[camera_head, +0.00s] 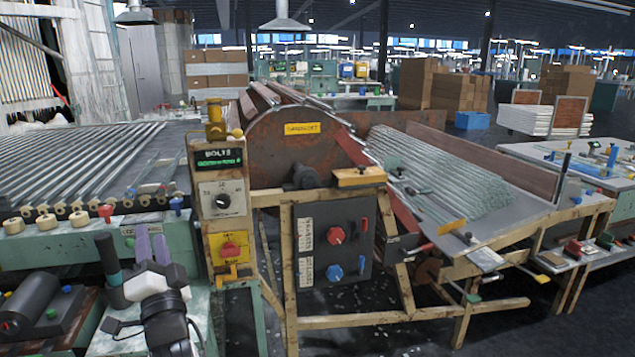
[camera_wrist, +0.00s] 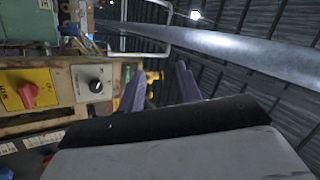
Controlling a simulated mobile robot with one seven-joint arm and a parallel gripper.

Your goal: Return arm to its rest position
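My gripper (camera_head: 151,232) is at the lower left of the head view, with its two purple fingers pointing up and the black and white wrist below them. It is beside the green machine bench and left of the control post (camera_head: 222,190) with the dial and the red knob. The fingers also show in the wrist view (camera_wrist: 158,80), apart with a gap between them. Nothing is seen held in the gap. The white and black wrist housing hides the lower part of the wrist view.
A rusty drum machine (camera_head: 290,150) with a stack of glass tubes (camera_head: 445,180) stands at the centre right. A tube rack (camera_head: 80,160) lies behind my gripper. A dark cylinder (camera_head: 32,300) is left of my arm. Dark floor (camera_head: 560,335) is open at the lower right.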

